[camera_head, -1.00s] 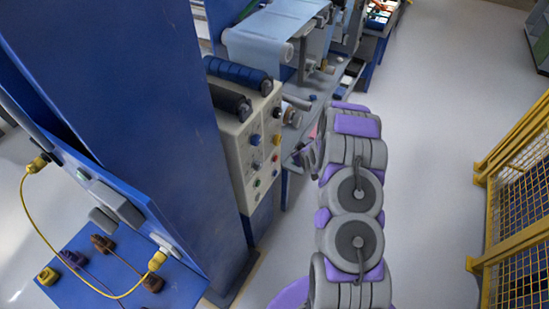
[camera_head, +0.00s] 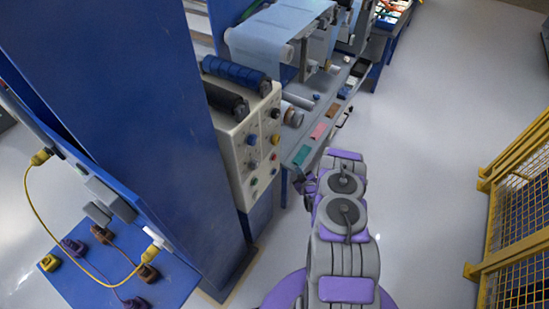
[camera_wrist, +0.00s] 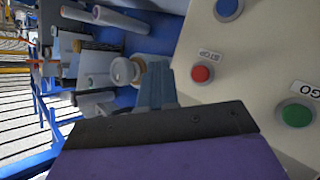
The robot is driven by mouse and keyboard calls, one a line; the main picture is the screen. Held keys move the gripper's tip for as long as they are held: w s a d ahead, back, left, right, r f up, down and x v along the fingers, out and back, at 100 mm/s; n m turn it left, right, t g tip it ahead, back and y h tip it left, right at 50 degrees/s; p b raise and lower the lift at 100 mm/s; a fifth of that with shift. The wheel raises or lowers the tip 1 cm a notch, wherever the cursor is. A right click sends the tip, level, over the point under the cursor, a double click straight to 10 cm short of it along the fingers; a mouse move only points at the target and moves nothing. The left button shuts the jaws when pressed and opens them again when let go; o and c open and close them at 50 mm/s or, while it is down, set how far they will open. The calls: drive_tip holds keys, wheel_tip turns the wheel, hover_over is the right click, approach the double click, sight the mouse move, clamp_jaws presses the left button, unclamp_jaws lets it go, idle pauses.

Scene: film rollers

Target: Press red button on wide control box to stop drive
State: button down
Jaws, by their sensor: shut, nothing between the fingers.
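The control box is a beige panel (camera_head: 243,145) with several coloured knobs and buttons, on the right side of the blue column in the head view. In the wrist view the red button (camera_wrist: 202,73) sits beside a STOP label. A green button (camera_wrist: 296,115) by a GO label is to its lower right, and a blue one (camera_wrist: 228,8) is above. My gripper (camera_wrist: 155,84) is shut and empty, its fingertips left of the red button in the picture. I see no contact with the button. In the head view my gripper is mostly hidden by my arm.
A blue column (camera_head: 125,120) stands left of the box. Two rollers, one blue (camera_head: 235,72) and one dark (camera_head: 226,98), lie above it. A machine table with coloured pads (camera_head: 319,131) is behind. A yellow mesh fence (camera_head: 515,215) stands right, with clear floor between.

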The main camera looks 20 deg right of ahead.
sight(274, 158)
drive_tip(key=shift+a, duration=0.2)
drive_tip(key=w+a+b, duration=0.4)
drive_tip(key=w+a, duration=0.1)
drive_tip(key=w, duration=0.1)
drive_tip(key=shift+w+b, duration=0.4)
drive_tip(key=shift+a, duration=0.1)
idle(2.1)
drive_tip(key=shift+w+a, duration=0.2)
drive_tip(key=shift+w, duration=0.1)
